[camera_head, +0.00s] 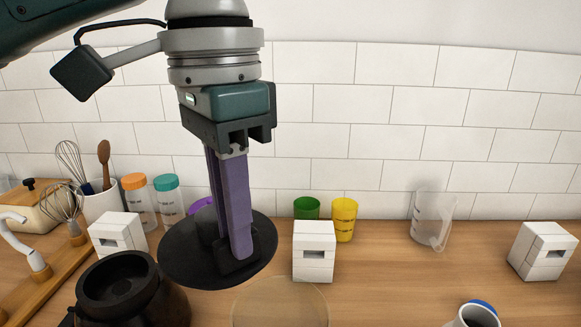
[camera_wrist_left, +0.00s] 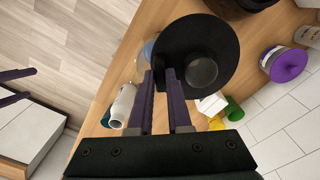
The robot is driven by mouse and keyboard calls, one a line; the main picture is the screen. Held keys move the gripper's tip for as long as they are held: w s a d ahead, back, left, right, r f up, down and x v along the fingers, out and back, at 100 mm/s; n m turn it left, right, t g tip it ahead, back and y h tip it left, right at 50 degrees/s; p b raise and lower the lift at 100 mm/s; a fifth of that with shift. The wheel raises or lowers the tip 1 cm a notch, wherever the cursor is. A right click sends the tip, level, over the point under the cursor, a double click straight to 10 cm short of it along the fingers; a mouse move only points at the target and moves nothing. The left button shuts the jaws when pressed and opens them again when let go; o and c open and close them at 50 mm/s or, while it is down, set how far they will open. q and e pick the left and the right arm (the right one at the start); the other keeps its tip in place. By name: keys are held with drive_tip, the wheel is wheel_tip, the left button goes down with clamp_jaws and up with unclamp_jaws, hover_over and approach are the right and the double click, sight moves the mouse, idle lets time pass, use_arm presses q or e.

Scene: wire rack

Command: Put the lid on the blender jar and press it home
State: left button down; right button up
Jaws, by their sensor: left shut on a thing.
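A black round lid (camera_head: 180,262) with a raised part on it hangs above the counter, tilted, in the head view. My left gripper (camera_head: 238,256) is shut on the lid, its purple fingers pointing down. In the left wrist view the lid (camera_wrist_left: 212,38) is beyond the fingertips (camera_wrist_left: 163,73). A clear round shape (camera_head: 280,303), perhaps the blender jar's top, is below and right of the lid, apart from it. The jar's body is cut off or hidden. Two purple fingers of my right gripper (camera_wrist_left: 31,83) stand apart, empty, at the left wrist view's left edge.
A dark pot (camera_head: 166,303) stands left, near the lid. White blocks (camera_head: 314,265) and green (camera_head: 306,207) and yellow cups (camera_head: 345,218) stand right of the lid. A clear measuring cup (camera_head: 432,215) is farther right. Open counter (camera_head: 390,280) lies at centre right.

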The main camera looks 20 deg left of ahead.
sight(253, 275)
use_arm(q)
drive_tip(key=f+m+p, duration=0.1)
drive_tip(key=m+p, duration=0.1)
drive_tip(key=m, duration=0.1)
drive_tip(key=d+m+p, duration=0.1)
drive_tip(key=m+p, duration=0.2)
drive_tip(key=s+d+f+m+p, duration=0.1)
drive_tip(key=m+p, duration=0.2)
drive_tip(key=shift+d+f+m, duration=0.1)
drive_tip(key=shift+f+m, duration=0.2)
drive_tip(key=shift+f, duration=0.05)
drive_tip(key=shift+s+d+f+m+p, duration=0.1)
drive_tip(key=shift+s+f+m+p, duration=0.25)
drive_tip(key=shift+f+m+p, duration=0.45)
drive_tip(key=shift+m, duration=0.4)
wheel_tip(253, 275, down, 3)
drive_tip(key=shift+r+b, duration=0.15)
drive_tip(key=shift+b, duration=0.45)
drive_tip(key=shift+p, duration=0.35)
drive_tip(key=shift+f+b, duration=0.5)
drive_tip(key=shift+f, duration=0.5)
